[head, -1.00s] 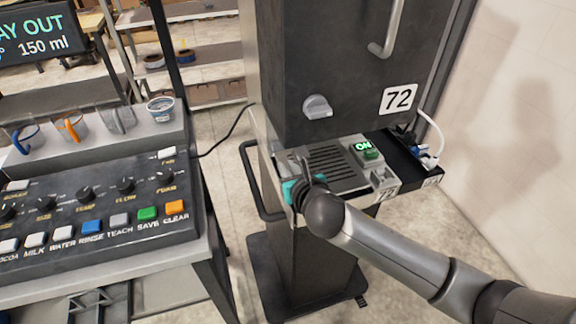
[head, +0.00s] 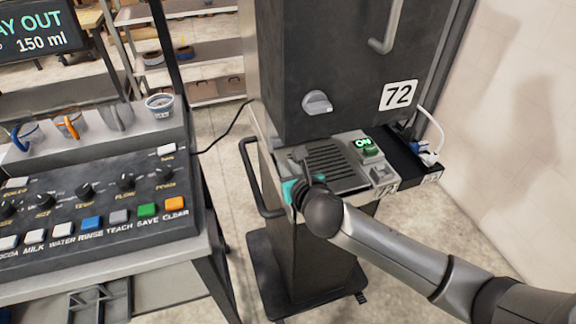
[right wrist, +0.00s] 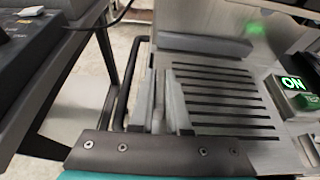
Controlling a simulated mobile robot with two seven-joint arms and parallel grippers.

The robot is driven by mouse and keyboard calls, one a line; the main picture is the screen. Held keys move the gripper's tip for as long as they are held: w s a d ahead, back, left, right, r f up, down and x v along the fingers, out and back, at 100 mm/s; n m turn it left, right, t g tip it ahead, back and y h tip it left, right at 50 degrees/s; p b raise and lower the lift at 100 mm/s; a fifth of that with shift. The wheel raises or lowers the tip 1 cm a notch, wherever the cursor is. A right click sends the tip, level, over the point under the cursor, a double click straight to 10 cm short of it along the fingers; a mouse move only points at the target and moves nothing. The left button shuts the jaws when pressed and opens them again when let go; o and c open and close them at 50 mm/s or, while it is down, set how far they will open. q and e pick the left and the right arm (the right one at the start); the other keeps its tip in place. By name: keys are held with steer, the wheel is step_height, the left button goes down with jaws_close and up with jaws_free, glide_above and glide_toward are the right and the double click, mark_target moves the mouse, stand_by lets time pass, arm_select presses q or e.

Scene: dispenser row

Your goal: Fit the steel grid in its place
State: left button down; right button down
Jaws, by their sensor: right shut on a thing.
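The steel grid (head: 333,160), a grey plate with dark parallel slots, lies flat or nearly flat on the shelf of the machine marked 72. It fills the middle of the right wrist view (right wrist: 225,95). My right gripper (head: 303,168) is at the grid's left side, and its fingers (right wrist: 162,105) are shut on the grid's left part. The fingers hide the exact grip. I cannot tell whether the grid sits fully down in its place. My left gripper is not in view.
A green lit ON switch (head: 368,147) sits just right of the grid. The machine's dark body (head: 345,60) rises close behind. A push handle (head: 258,180) is at the left. A button console (head: 95,205) with cups above stands further left.

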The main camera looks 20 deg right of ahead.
steer(key=shift+f, duration=0.35)
steer(key=c, duration=0.8)
jaws_free()
steer(key=shift+s, duration=0.15)
steer(key=p+v, duration=0.2)
steer(key=v, duration=1.3)
steer(key=shift+p, duration=0.4)
